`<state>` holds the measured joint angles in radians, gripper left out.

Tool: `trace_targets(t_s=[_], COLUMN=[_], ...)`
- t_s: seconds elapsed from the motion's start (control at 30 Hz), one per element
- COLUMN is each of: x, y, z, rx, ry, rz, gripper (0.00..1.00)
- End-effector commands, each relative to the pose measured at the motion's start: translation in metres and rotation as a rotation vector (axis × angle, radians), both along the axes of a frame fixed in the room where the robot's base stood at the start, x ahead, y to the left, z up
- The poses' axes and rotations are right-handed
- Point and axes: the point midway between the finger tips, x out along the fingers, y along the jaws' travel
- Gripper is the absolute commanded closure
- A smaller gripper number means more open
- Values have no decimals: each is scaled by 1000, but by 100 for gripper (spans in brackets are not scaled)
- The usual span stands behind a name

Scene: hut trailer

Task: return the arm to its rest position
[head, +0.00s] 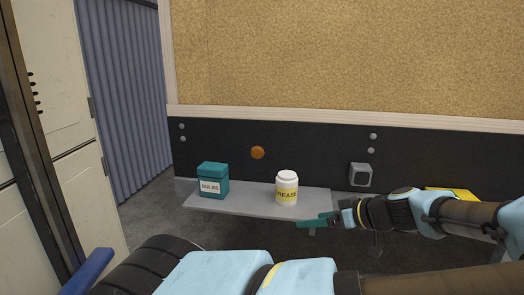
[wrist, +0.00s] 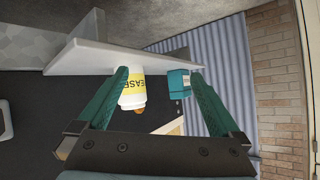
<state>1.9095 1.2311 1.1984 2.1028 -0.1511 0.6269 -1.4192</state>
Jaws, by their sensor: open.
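My gripper (head: 322,221) is at the front right of the grey shelf in the head view, to the right of and nearer than the grease jar. In the wrist view, my gripper (wrist: 160,85) shows two teal fingers spread wide apart with nothing held between them. The white grease jar (head: 287,190) with a yellow label stands upright on the shelf. It also shows in the wrist view (wrist: 133,90), beyond the left finger, which partly covers it. My arm reaches in from the right in the head view.
A teal box (head: 213,182) with a white label stands at the left on the grey shelf (head: 243,207). Behind are a black panel (head: 220,148) with an orange knob (head: 257,152) and a grey fitting (head: 360,174). A yellow item (head: 452,193) lies at the right, behind my arm.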

Motion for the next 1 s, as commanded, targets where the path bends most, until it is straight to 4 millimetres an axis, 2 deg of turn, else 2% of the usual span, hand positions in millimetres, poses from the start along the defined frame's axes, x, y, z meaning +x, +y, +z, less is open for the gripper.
trace_targets(t_s=[0.27, 0.4, 0.53, 0.77, 1.0], x=[-2, -15, -30, -48, -55], y=[69, 105, 128, 148, 163], z=[-37, -56, -64, -56, -25], rx=[-10, -66, -147, -326, -481], ry=[302, 516, 687, 884, 938], rz=[89, 106, 79, -46, -256], gripper=[0, 0, 0, 0, 0])
